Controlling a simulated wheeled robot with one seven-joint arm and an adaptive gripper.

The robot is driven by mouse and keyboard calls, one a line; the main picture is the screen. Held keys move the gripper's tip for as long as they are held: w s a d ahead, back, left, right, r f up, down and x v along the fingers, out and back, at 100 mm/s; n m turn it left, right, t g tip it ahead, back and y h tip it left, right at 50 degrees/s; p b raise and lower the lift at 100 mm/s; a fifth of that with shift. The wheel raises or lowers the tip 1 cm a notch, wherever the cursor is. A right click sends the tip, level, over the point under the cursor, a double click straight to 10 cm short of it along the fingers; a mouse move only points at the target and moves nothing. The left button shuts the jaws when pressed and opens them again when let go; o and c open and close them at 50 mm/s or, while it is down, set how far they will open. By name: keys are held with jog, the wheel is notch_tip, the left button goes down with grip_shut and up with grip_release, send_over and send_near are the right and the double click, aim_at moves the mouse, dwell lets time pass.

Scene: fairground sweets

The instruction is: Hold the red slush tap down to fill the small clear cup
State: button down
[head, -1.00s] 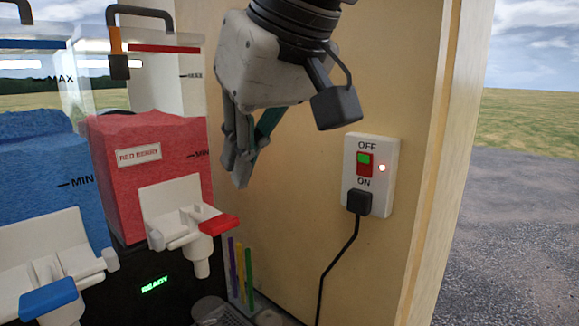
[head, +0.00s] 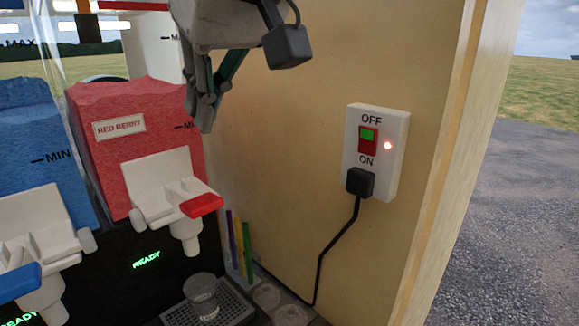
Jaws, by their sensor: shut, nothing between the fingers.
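The red tap lever (head: 202,205) sticks out at the right of the white tap housing (head: 160,180), below the red slush tank (head: 150,125) labelled RED BERRY. The white spout (head: 187,236) points down. The small clear cup (head: 203,296) stands upright on the drip tray (head: 178,315), below the spout and a little to its right; it looks empty. My gripper (head: 206,122) is shut and empty, pointing down. It is above the red lever and apart from it, in front of the tank's right edge and the wooden wall.
A blue slush tank (head: 40,150) with a blue lever (head: 18,282) is at the left. Coloured straws (head: 238,245) stand right of the red tap. A wall switch (head: 376,150) with a glowing light and black plug (head: 360,182) is at the right; its cable hangs down the wall.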

send_over(208, 199)
jog(key=f, duration=0.5)
jog(key=shift+w+a+f, duration=0.15)
jog(key=shift+a+f, duration=0.2)
jog(key=shift+f, duration=0.05)
notch_tip(208, 199, down, 2)
jog(key=shift+d+f, duration=0.25)
jog(key=shift+f, duration=0.7)
jog(key=shift+f, duration=0.2)
